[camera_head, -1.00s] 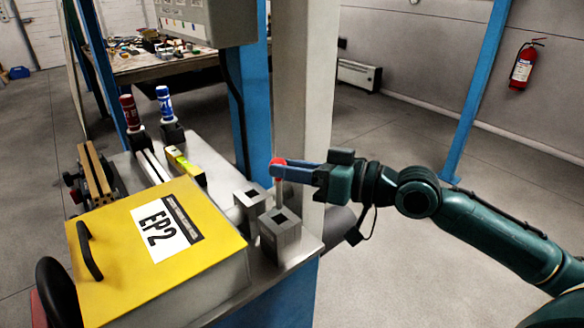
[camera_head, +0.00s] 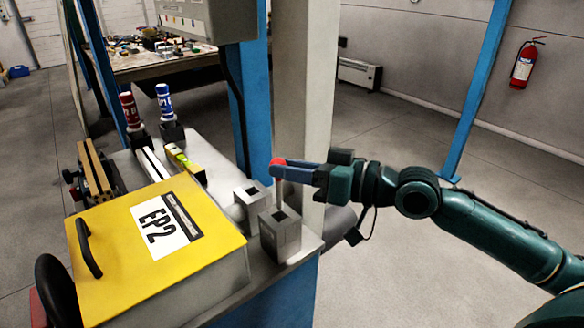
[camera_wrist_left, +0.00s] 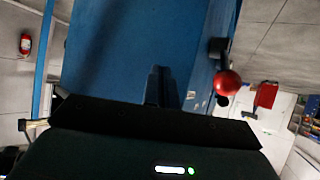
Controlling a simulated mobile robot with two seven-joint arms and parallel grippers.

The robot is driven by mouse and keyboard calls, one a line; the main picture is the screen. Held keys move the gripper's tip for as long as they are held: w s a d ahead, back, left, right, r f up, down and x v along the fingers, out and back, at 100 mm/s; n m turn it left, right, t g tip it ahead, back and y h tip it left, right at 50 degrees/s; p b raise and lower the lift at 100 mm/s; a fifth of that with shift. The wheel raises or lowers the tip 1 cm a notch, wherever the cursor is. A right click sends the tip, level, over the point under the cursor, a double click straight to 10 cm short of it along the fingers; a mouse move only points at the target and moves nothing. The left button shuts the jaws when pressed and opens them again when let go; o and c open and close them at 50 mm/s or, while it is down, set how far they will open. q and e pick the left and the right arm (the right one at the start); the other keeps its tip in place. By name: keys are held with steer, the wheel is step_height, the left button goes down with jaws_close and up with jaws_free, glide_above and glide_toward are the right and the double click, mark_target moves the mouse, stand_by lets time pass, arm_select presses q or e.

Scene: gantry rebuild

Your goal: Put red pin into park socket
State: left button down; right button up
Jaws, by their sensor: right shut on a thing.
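The red pin has a round red head (camera_head: 278,166) and a pale shaft pointing down, held upright in the camera_head view. My right gripper (camera_head: 294,171) is shut on it near the head. The shaft's lower end is just above or at the square hole of the nearer grey socket block (camera_head: 280,241); I cannot tell whether it has entered. A second grey socket block (camera_head: 250,206) with a square hole stands just behind and left. No label shows which is the park socket. My left gripper (camera_wrist_left: 162,84) shows as a dark narrow shape in the left wrist view; its opening is unclear.
A yellow box (camera_head: 115,238) marked EP2 stands left of the blocks. A red bottle (camera_head: 130,112), a blue bottle (camera_head: 165,104) and a yellow level (camera_head: 184,163) are behind it. A pale post (camera_head: 303,100) rises close behind the gripper. A red ball knob (camera_wrist_left: 227,83) shows in the left wrist view.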

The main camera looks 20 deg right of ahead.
steer(key=shift+f, duration=0.15)
stand_by(0.3)
steer(key=shift+f+b, duration=1.65)
steer(key=shift+f, duration=0.15)
steer(key=shift+f, duration=0.1)
steer(key=shift+f+b, duration=0.85)
steer(key=shift+f, duration=0.05)
steer(key=o, duration=1.1)
steer(key=shift+c, duration=0.2)
